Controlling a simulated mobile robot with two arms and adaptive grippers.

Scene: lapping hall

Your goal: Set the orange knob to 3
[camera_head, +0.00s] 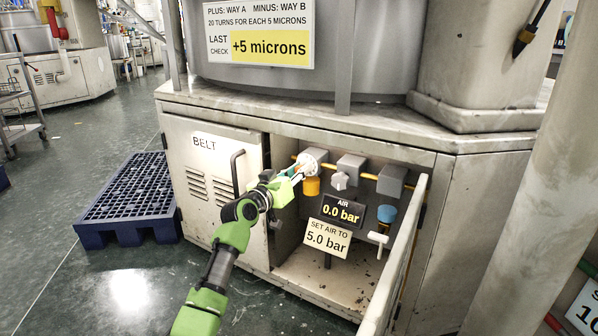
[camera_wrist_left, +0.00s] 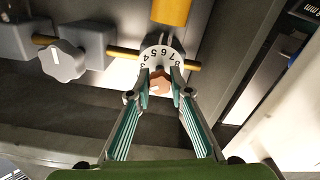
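The orange knob (camera_wrist_left: 160,84) sits at the middle of a white dial (camera_wrist_left: 158,56) with black numbers; 3 to 8 can be made out in the left wrist view, partly covered by my fingers. My left gripper (camera_wrist_left: 161,78) has a fingertip on each side of the knob and appears closed on it. I cannot read the knob's setting. My right gripper is not in view.
A grey knob (camera_head: 340,180) and a blue knob (camera_head: 386,214) are to the right of the dial. Signs read "AIR 0.0 bar" (camera_head: 343,212) and "SET AIR TO 5.0 bar" (camera_head: 328,238). The open door (camera_head: 398,258) bounds the right side. A blue pallet (camera_head: 128,195) lies left.

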